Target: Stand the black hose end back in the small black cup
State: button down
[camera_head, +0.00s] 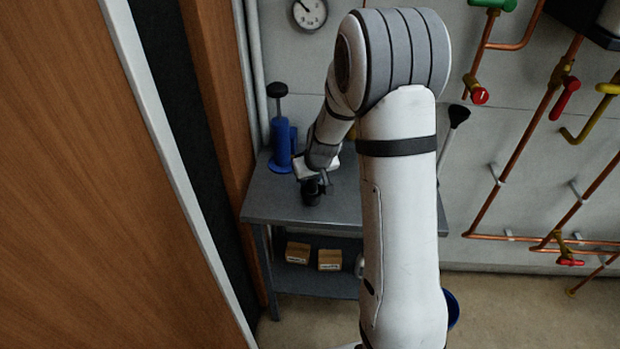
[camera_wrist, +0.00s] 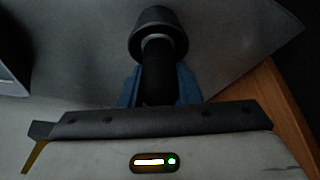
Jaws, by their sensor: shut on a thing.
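The small black cup (camera_head: 311,194) stands on the grey bench top, right below my gripper (camera_head: 320,177) in the head view. In the wrist view my gripper (camera_wrist: 158,88) is shut on the black hose end (camera_wrist: 158,72), with a blue finger on each side of it. The far end of the hose end points into the wider black cup (camera_wrist: 144,22) and overlaps its mouth. It looks lined up with the cup. How deep it sits, and whether it touches the bottom, I cannot tell. The head view shows the hose end too small and dark to make out.
A blue pump with a black knob (camera_head: 281,130) stands on the bench (camera_head: 262,205) left of my gripper. Two small boxes (camera_head: 298,252) lie on the lower shelf. A wooden panel (camera_head: 110,190) fills the left. Copper pipes (camera_head: 510,160) run along the right wall.

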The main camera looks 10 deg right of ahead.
jog(key=shift+f, duration=0.35)
jog(key=c, duration=1.1)
grip_release()
jog(key=shift+r, duration=0.1)
jog(key=shift+r, duration=0.1)
jog(key=shift+r, duration=0.55)
jog(key=a+v, duration=0.1)
jog(key=v, duration=0.9)
jog(key=shift+m+g+h, duration=0.3)
jog(key=shift+m+g, duration=0.4)
jog(key=shift+m, duration=0.2)
jog(key=s+r, duration=0.2)
jog(key=s, duration=0.6)
jog(key=s+r, duration=0.3)
jog(key=s, duration=0.6)
jog(key=s+r, duration=0.2)
jog(key=s, duration=0.6)
jog(key=shift+s+d+r, duration=0.3)
jog(key=shift+r, duration=0.05)
